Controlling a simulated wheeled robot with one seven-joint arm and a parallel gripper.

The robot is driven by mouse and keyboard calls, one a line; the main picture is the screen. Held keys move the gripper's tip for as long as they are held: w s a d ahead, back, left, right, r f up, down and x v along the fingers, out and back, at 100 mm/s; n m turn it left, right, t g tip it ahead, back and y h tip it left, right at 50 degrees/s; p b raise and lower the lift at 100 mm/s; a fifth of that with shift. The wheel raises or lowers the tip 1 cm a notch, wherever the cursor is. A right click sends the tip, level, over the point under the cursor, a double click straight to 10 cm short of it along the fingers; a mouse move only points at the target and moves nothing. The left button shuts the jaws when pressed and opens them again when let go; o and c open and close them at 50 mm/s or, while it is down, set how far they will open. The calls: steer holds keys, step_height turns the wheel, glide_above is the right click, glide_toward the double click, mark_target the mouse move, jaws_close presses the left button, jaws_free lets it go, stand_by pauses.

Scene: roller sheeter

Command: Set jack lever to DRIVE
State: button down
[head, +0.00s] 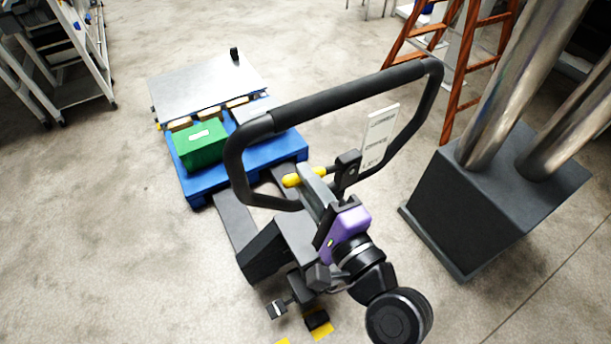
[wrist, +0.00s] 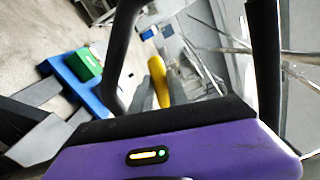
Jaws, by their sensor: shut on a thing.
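The jack lever (head: 291,180) has a yellow grip and sits inside the black loop handle (head: 340,98) of the pallet jack. My gripper (head: 305,176), with grey fingers on a purple wrist, reaches into the loop and is shut on the lever. The wrist view shows the yellow lever (wrist: 159,80) between my gripper's fingers (wrist: 162,92). A white label plate (head: 380,135) with several lines of text stands at the loop's right side. Its words are too small to read surely.
The jack's forks run toward a blue pallet (head: 245,157) holding a green box (head: 200,148) and a grey metal sheet (head: 205,85). A dark block (head: 480,205) with metal columns stands close at right. An orange ladder (head: 459,75) is behind. Floor at left is clear.

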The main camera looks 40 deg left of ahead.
steer(key=c, duration=1.6)
jaws_free()
steer(key=shift+o, duration=0.2)
steer(key=shift+d, duration=0.1)
steer(key=b+v, duration=0.2)
steer(key=v, duration=0.5)
steer(key=shift+s+d, duration=0.15)
steer(key=shift+d, duration=0.1)
